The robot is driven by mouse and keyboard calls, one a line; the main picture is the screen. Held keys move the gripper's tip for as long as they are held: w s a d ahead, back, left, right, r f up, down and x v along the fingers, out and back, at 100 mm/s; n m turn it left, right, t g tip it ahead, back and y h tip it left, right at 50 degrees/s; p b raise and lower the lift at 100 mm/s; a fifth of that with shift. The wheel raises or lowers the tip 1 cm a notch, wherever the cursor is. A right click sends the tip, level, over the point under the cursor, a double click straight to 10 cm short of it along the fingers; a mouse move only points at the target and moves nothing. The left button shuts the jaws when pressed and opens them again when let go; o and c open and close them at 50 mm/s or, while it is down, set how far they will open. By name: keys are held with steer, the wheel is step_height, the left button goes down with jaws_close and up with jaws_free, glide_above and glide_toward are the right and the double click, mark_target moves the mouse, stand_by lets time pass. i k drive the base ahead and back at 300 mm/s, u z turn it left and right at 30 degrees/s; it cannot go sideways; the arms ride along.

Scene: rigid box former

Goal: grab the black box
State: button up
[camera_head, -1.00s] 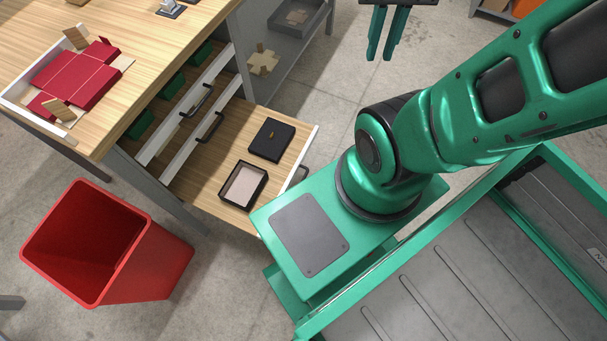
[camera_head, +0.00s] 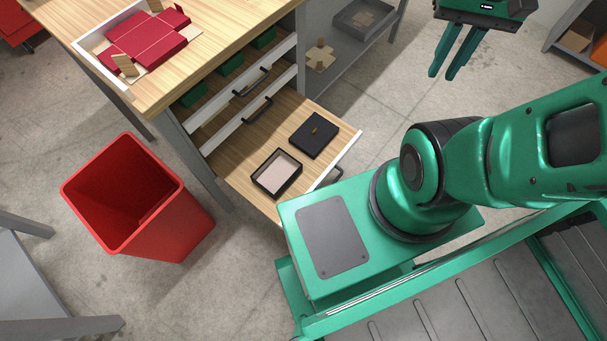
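Two black items lie in the open wooden drawer (camera_head: 236,163). One is an open black box (camera_head: 263,184) with a pale inside, near the drawer's front. The other is a flat, closed-looking black piece (camera_head: 312,140) with a small tan knob or mark on top, farther back and to the right. The two lie apart. My gripper (camera_head: 443,75) is at the top right, away from the drawer, with two green fingers pointing down. A gap shows between the fingers, and nothing is seen between them.
A wooden workbench (camera_head: 190,50) holds a flat red carton blank (camera_head: 150,40) in a white tray. A red bin (camera_head: 180,225) stands on the floor at left. A grey shelf (camera_head: 335,45) stands behind.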

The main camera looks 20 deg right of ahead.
mark_target(276, 173)
steer(key=z, duration=0.05)
steer(key=k, duration=1)
steer(key=z, duration=0.5)
steer(key=i, duration=0.3)
steer(key=z, duration=0.1)
